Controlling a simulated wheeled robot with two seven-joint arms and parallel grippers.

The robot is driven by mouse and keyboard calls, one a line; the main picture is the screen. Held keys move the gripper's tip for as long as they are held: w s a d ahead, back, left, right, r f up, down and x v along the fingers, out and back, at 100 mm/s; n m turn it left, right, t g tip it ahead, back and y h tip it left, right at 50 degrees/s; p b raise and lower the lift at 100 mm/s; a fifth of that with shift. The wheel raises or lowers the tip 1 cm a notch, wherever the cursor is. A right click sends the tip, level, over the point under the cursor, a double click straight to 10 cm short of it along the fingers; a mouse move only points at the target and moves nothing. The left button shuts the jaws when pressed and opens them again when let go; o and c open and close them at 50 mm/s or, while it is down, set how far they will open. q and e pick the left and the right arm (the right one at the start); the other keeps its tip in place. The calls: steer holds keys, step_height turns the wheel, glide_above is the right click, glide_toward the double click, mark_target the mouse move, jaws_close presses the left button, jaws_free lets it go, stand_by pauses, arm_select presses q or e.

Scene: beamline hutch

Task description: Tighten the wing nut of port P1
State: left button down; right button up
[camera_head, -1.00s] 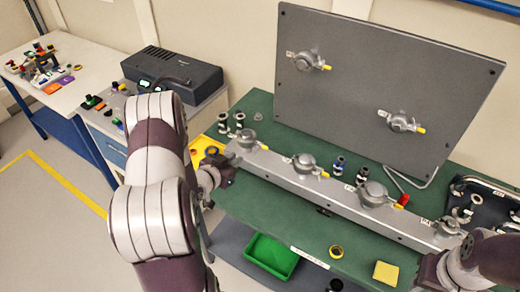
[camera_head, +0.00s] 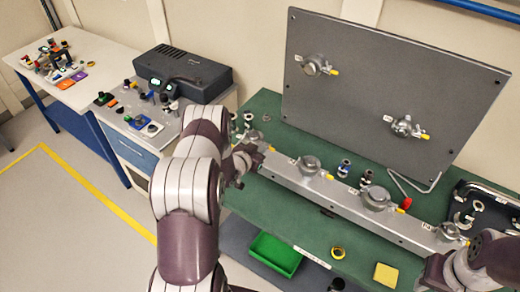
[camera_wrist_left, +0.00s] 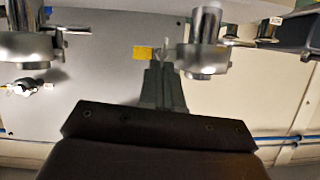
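A long grey rail (camera_head: 340,206) on the green bench carries a row of round metal clamps with yellow-tipped parts. My left gripper (camera_head: 243,158) is at the rail's left end, close against the leftmost clamp, which it partly hides. I take that clamp for port P1, but its label is not readable. In the left wrist view, the dark narrow fingers (camera_wrist_left: 162,82) point at a small pale wing piece beside a yellow tag (camera_wrist_left: 143,53); contact and finger gap are unclear. A metal clamp (camera_wrist_left: 205,45) is right of them. My right arm is at lower right, its fingertips not distinguishable.
Other rail clamps (camera_head: 309,164) stand to the right. A tilted grey panel (camera_head: 385,80) with two clamps stands behind. Small fittings (camera_head: 344,169) lie between them. A green bin (camera_head: 274,255) and yellow block (camera_head: 385,274) are in front. A black tray (camera_head: 490,205) is at right.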

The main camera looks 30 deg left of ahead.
arm_select(q)
steer(key=shift+s+d+f+m+t+y+b, duration=0.2)
steer(key=shift+f+m+t+y+b, duration=0.7)
steer(key=shift+m+b, duration=3.45)
steer(key=shift+w+d+f+m+t+y+b, duration=0.15)
steer(key=shift+d+f+m+t+y+b, duration=0.65)
steer(key=shift+m+b, duration=3.55)
steer(key=shift+s+a+f+m+t+y+b, duration=0.1)
steer(key=shift+f+m+t+y+b, duration=0.8)
steer(key=shift+b, duration=6.45)
steer(key=shift+r+m+t, duration=0.3)
steer(key=shift+m+t, duration=0.2)
